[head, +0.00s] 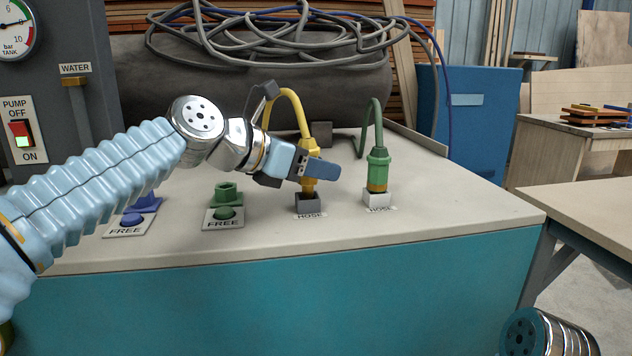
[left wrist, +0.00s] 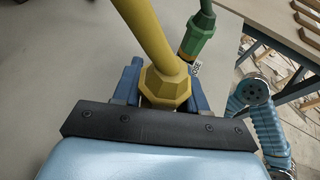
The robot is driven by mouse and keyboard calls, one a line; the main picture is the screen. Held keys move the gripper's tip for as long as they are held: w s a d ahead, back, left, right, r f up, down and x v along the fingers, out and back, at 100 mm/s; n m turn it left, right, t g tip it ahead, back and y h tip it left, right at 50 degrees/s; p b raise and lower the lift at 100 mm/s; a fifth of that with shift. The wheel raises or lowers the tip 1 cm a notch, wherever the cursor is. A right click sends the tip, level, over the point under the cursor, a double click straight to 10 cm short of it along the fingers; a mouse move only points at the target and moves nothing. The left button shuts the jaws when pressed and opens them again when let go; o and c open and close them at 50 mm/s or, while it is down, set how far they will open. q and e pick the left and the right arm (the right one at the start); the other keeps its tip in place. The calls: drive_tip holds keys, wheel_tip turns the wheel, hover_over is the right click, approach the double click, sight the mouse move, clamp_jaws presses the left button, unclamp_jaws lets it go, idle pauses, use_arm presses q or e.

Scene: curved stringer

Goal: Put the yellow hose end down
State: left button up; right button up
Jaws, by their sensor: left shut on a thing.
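The yellow hose end (head: 309,146) is upright in my left gripper (head: 315,170), which is shut on it. Its lower tip is just above or in the dark holder (head: 308,203) marked HOSE; I cannot tell whether it is seated. In the left wrist view the yellow hose end (left wrist: 163,85) fills the middle, between the blue fingers (left wrist: 150,88). The yellow hose arcs up and back behind my gripper. My right gripper is not in view; part of my right arm shows at the lower right.
A green hose end (head: 378,170) stands in a white holder (head: 378,198) just right. Green (head: 226,192) and blue (head: 145,204) fittings marked FREE are to the left. A grey tank (head: 300,75) with coiled hoses is behind. The bench front right is clear.

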use_arm(q)
drive_tip(key=shift+s+f, duration=0.1)
drive_tip(key=shift+f, duration=0.7)
drive_tip(key=shift+f, duration=0.1)
drive_tip(key=o, duration=1.1)
drive_tip(key=shift+a+r, duration=0.1)
drive_tip(key=shift+r, duration=0.1)
drive_tip(key=v, duration=1.1)
drive_tip(key=shift+s+a, duration=0.3)
drive_tip(key=shift+s, duration=0.05)
